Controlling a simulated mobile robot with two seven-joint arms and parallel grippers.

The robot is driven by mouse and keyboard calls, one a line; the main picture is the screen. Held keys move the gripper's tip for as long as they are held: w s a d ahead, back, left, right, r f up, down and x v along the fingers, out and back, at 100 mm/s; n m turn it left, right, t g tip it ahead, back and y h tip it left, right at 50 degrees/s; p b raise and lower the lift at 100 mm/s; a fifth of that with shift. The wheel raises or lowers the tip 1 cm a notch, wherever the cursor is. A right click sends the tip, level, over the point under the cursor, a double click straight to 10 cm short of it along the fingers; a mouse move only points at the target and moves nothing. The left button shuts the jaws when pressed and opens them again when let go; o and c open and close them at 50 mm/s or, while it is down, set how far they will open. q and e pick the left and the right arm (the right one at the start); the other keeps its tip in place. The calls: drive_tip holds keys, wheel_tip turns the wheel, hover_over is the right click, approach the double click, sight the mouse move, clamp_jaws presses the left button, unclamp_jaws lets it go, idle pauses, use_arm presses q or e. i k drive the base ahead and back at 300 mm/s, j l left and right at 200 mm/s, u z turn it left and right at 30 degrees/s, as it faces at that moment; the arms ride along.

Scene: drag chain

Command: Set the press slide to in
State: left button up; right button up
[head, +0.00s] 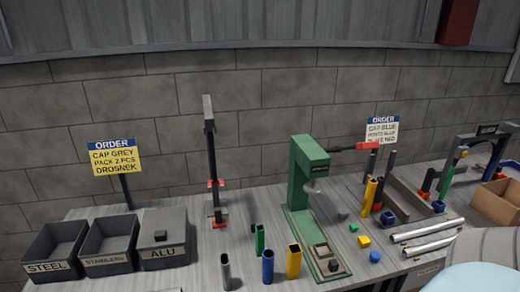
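A green press (300,190) stands in the middle of the workbench, with a red-tipped lever (352,148) reaching out to the right from its top. A grey round part sits under its head. Its long green base runs toward the front edge of the bench. A small dark and beige block, which may be the press slide (322,250), sits near the front end of this base, forward of the head. Its exact position on the base is hard to read at this size. Neither of my grippers shows in the head view.
Coloured tubes (293,262) stand left of the press base. Small blocks, steel tubes (428,230) and an open cardboard box (497,200) lie to the right. Labelled bins (110,245) and a dark upright stand (211,160) are on the left. A rounded grey and light-blue shape fills the bottom right corner.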

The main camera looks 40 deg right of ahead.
sight(329, 265)
drive_tip(key=z, duration=1.95)
